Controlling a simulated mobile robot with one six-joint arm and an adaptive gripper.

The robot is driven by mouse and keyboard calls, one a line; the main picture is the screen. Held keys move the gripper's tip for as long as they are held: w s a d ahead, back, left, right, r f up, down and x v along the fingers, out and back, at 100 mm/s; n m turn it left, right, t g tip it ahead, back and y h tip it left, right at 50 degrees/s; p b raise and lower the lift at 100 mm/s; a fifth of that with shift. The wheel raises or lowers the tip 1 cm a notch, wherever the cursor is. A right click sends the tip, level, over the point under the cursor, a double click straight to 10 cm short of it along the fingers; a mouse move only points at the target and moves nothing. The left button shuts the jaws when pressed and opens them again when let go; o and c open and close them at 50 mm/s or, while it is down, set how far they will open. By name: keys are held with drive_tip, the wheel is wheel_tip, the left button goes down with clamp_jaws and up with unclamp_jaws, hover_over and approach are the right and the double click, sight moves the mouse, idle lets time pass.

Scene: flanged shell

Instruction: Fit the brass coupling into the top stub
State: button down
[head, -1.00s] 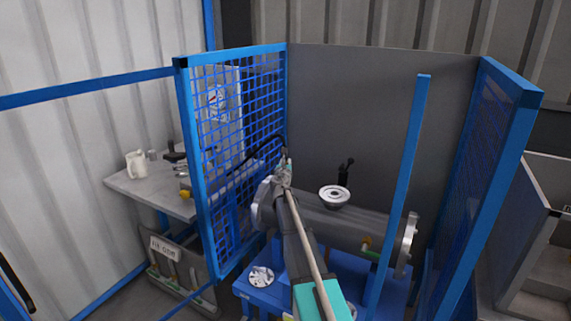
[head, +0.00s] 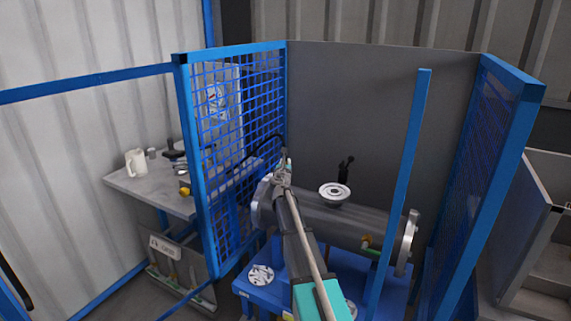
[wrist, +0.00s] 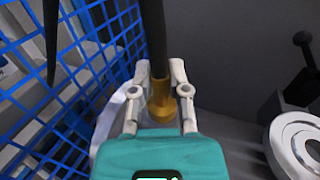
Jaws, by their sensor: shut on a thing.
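In the wrist view my gripper (wrist: 159,76) is shut on the brass coupling (wrist: 162,100), which sits between the two pale fingers with a black hose rising from it. In the head view my gripper (head: 283,178) is above the left end of a grey horizontal shell (head: 315,215). A short stub with a round pale flange (head: 334,191) stands on top of the shell, to the right of my gripper and apart from it. The flange also shows at the right edge of the wrist view (wrist: 302,146).
A blue mesh panel (head: 237,140) stands close on the left, and a blue post (head: 400,180) rises in front of the shell's right part. A black handle-like fitting (head: 345,170) stands behind the flange. A bench (head: 150,190) with a white jug (head: 135,162) is outside the mesh.

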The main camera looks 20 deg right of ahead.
drive_tip(key=shift+f+b, duration=1.45)
drive_tip(key=shift+f, duration=0.05)
drive_tip(key=c, duration=0.5)
unclamp_jaws()
drive_tip(key=shift+c, duration=0.2)
drive_tip(key=shift+s, duration=0.1)
drive_tip(key=v, duration=1.1)
drive_tip(key=shift+s+a, duration=0.2)
drive_tip(key=shift+s, duration=0.15)
